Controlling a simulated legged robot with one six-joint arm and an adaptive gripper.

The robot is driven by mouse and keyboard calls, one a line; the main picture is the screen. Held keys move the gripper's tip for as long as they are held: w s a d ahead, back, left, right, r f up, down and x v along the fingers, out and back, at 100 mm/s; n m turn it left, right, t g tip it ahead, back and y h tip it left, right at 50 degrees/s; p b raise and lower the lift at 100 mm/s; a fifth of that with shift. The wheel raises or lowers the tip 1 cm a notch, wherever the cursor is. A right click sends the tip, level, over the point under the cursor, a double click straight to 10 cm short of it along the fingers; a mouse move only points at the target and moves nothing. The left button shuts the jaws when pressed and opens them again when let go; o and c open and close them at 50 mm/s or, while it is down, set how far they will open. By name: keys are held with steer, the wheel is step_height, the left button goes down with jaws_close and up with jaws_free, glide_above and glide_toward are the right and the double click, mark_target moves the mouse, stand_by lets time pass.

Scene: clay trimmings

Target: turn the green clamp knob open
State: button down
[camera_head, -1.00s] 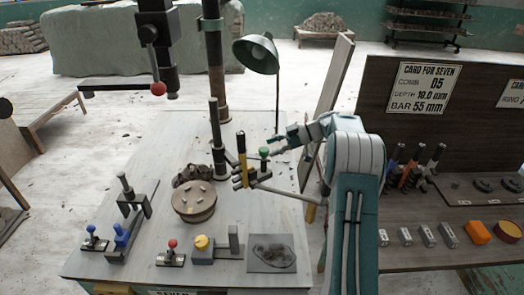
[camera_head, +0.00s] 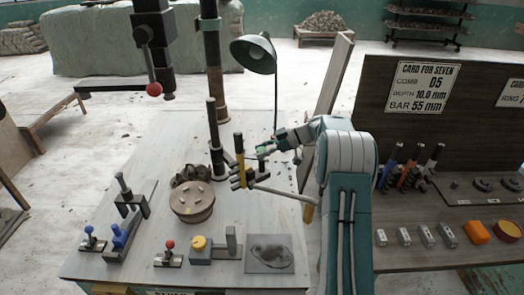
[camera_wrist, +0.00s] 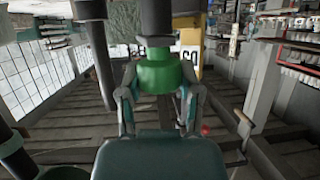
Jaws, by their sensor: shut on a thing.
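The green clamp knob (camera_head: 262,150) sits near the top of the dark clamp fixture at the back right of the work table. In the wrist view the green knob (camera_wrist: 160,73) is large and central, below a dark cylinder. My gripper (camera_head: 270,147) reaches it from the right in the head view, shut on it. In the wrist view my gripper's fingers (camera_wrist: 158,92) stand one on each side of the knob. The gripper partly hides the knob in the head view. I cannot tell how far the knob is turned.
A yellow-and-black upright handle (camera_head: 239,150) stands just left of the knob. A green lamp (camera_head: 254,52) hangs behind. A round wooden disc (camera_head: 191,200) and blue, red and yellow knobs occupy the table's front. A dark tool bench (camera_head: 445,200) stands at right.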

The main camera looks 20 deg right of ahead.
steer(key=shift+d+t, duration=0.15)
steer(key=shift+t, duration=0.15)
steer(key=m+t+h, duration=0.2)
steer(key=m+t, duration=0.1)
steer(key=shift+s+m, duration=0.15)
steer(key=shift+m, duration=0.25)
steer(key=shift+d+f+m+t+h, duration=0.1)
steer(key=shift+f+m+t+h, duration=0.05)
steer(key=shift+m+t+h, duration=1.4)
steer(key=shift+c, duration=1.3)
jaws_free()
steer(key=shift+d, duration=0.1)
steer(key=shift+s, duration=0.1)
